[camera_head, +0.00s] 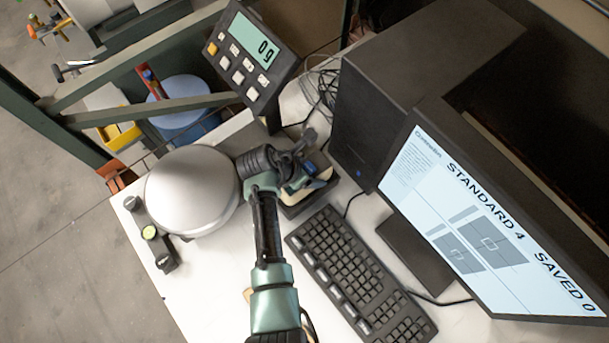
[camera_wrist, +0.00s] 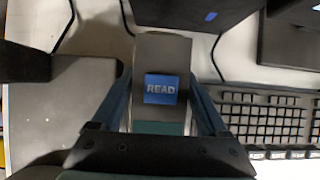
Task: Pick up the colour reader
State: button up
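The colour reader (camera_wrist: 160,55) is a grey block with a blue READ button, seen from above in the middle of the wrist view. My gripper (camera_head: 300,165) is low over a dark tray (camera_head: 318,201) between the silver dome and the keyboard. In the wrist view, its two fingers flank the reader, one on each side, close to its edges. I cannot tell whether they touch it. The reader's lower part and underside are hidden.
A silver dome (camera_head: 190,190) stands left of my gripper and a scale display reading 0 g (camera_head: 250,60) behind it. The keyboard (camera_head: 350,270), a black computer case (camera_head: 400,80) and the monitor (camera_head: 490,220) crowd the right. A small dark device (camera_head: 155,240) lies front left.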

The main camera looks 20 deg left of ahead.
grip_shut()
jog(key=shift+r, duration=0.15)
